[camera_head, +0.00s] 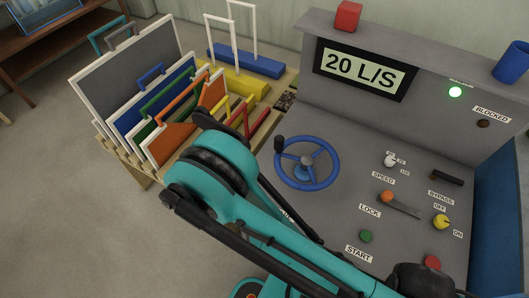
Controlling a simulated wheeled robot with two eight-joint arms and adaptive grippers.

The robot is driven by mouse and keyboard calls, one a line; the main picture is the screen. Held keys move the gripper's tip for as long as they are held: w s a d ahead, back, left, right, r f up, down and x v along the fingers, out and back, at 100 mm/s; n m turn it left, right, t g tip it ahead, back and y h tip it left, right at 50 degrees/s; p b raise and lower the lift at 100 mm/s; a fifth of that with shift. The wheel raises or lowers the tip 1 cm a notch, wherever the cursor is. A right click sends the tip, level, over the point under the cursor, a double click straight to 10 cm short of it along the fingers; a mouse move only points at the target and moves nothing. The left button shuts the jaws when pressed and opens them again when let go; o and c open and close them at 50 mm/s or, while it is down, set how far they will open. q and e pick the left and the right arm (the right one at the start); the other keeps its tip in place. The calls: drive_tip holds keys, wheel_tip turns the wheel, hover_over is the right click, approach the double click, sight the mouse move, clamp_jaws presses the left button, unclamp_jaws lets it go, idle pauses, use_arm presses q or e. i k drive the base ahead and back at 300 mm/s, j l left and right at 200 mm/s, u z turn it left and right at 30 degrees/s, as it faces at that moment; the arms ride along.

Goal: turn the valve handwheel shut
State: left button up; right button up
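The valve handwheel (307,161) is a blue spoked wheel on the sloping grey console (345,140), with a black knob on its upper left rim. The console display (364,69) reads "20 L/S". A green lamp (455,92) is lit; the lamp by the "BLOCKED" label (483,123) is dark. A teal and black arm of mine crosses the lower middle, its bend left of the wheel, and hides the console's lower left part. Neither gripper shows, and nothing visibly grips the wheel.
Right of the wheel are a white speed knob (390,160), an orange-knobbed lever (402,206), a yellow bypass knob (441,222), a green button (366,236) and a red button (432,262). A red block (348,16) and blue cup (512,62) stand on the ledge. Coloured panels (130,75) stand left.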

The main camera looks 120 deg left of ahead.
sight(306, 161)
drive_tip(key=k+l+u, duration=0.1)
drive_tip(key=u, duration=0.35)
drive_tip(key=k+l+u, duration=0.15)
drive_tip(key=u, duration=0.35)
drive_tip(key=k+u, duration=0.15)
drive_tip(key=u, duration=2.35)
